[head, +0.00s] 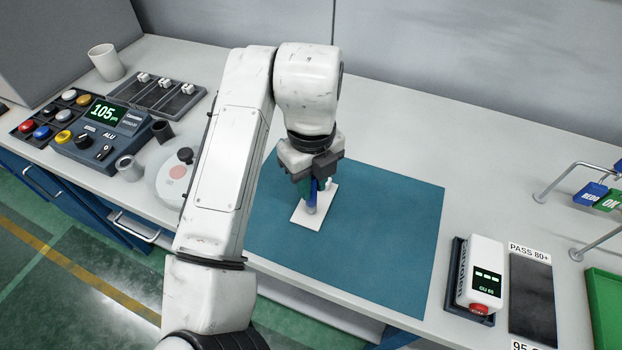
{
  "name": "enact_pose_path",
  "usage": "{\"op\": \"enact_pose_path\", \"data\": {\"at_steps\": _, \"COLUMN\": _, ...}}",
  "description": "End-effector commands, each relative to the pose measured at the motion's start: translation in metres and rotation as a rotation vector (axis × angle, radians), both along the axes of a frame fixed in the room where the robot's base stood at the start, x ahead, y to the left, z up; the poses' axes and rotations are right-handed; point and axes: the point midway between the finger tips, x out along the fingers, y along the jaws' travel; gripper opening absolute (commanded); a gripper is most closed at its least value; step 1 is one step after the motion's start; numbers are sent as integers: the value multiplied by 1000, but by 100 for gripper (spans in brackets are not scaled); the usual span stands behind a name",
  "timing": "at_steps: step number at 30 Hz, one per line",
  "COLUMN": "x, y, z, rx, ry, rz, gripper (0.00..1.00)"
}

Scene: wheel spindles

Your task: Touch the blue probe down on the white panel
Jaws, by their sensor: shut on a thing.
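The blue probe (311,193) is held upright in my gripper (317,175), which is shut on its upper part. The probe stands over the white panel (323,214), with its lower end at the panel in the picture. I cannot tell whether the tip touches or hangs just above it. The white panel lies flat on the teal mat (390,215). My gripper and wrist hide the probe's top and the far part of the panel.
A gauge box (103,127) reading 105 and a round-based stand (172,172) are left. A white handheld meter (481,272) sits in a dark cradle at right, beside a dark PASS 80+ pad (532,298). A green tray (605,305) is far right. The mat's right side is clear.

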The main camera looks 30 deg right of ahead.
Motion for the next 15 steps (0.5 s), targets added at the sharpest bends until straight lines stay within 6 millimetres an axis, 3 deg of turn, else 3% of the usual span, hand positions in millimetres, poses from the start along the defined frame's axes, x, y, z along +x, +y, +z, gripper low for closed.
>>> {"op": "enact_pose_path", "data": {"at_steps": 15, "x": 0, "y": 0, "z": 42, "rx": -1, "ry": -3, "rz": 0, "gripper": 0}}
